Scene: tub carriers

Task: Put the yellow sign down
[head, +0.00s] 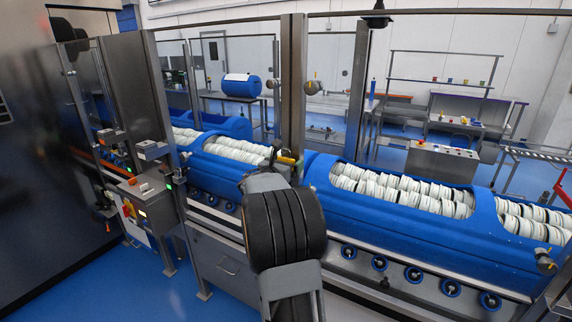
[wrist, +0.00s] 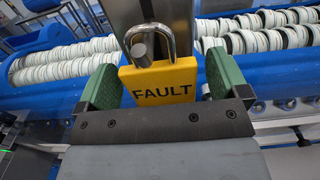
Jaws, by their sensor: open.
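The yellow sign (wrist: 160,85) is shaped like a padlock, with FAULT in black on its face and a grey metal shackle. In the wrist view it is upright between the two green fingers of my gripper (wrist: 161,82). The fingers are open, one on each side, with a gap visible beside the sign. A grey peg (wrist: 140,48) shows inside the shackle loop, in front of a metal post (wrist: 150,14). I cannot tell whether the shackle rests on the peg. In the head view the sign (head: 287,159) is small, at the post, and my arm hides most of the gripper.
Blue tub carriers (head: 400,228) filled with white discs stand on the conveyor behind and beside the post. A control box (head: 146,195) with buttons is at the left. Metal frame posts (head: 293,85) and rails stand close to my arm. Blue floor (head: 215,290) is clear at the front left.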

